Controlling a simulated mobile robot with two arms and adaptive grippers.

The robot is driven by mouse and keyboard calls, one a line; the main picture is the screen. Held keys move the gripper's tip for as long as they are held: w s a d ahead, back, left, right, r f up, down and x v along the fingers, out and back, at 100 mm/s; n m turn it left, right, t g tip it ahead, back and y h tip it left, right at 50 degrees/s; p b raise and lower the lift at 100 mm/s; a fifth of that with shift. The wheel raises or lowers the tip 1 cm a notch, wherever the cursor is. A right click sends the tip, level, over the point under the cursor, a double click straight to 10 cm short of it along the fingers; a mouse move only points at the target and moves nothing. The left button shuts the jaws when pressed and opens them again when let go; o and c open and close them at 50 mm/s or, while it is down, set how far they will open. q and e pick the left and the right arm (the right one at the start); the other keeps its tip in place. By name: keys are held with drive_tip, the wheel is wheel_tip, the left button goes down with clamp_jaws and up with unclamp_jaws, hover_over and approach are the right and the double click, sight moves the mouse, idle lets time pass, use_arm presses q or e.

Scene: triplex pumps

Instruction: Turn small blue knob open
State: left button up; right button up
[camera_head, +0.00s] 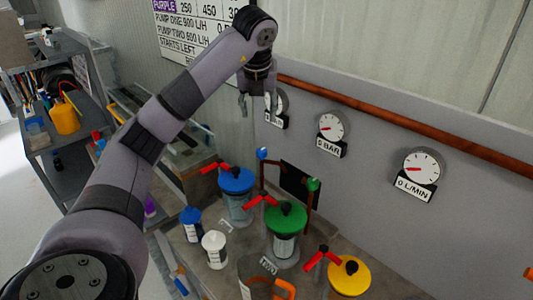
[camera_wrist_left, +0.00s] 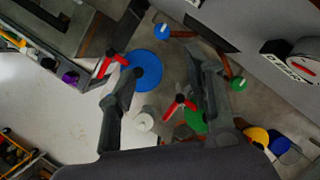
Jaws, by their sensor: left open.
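The small blue knob (camera_head: 262,153) sits on a copper pipe near the wall in the head view, behind the large blue-lidded pump (camera_head: 236,180). It also shows in the left wrist view (camera_wrist_left: 161,31) at the top, beyond the fingertips. My left gripper (camera_head: 258,105) is open and empty, pointing down above the small blue knob and apart from it. In the left wrist view its two fingers (camera_wrist_left: 165,68) stand wide apart, with the large blue lid (camera_wrist_left: 146,70) below. A small green knob (camera_head: 313,184) sits on another pipe to the right. My right gripper is in neither view.
Green-lidded (camera_head: 285,218) and yellow-lidded (camera_head: 348,276) pumps with red handles stand at the right. Blue (camera_head: 190,222) and white (camera_head: 214,248) containers stand in front. Gauges (camera_head: 332,127) and a copper rail (camera_head: 390,133) line the wall. A cluttered shelf (camera_head: 62,175) is at left.

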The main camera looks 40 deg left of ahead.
sight(262, 150)
use_arm(q)
drive_tip(key=p+x, duration=0.2)
drive_tip(key=x, duration=1.5)
drive_tip(key=shift+w+d+r, duration=0.1)
drive_tip(key=shift+w, duration=0.05)
drive_tip(key=shift+w+a+f, duration=0.2)
drive_tip(key=shift+w+f, duration=0.05)
drive_tip(key=shift+f, duration=0.4)
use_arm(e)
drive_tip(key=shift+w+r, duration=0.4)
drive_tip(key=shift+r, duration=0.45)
use_arm(q)
drive_tip(key=shift+c, duration=0.3)
clamp_jaws()
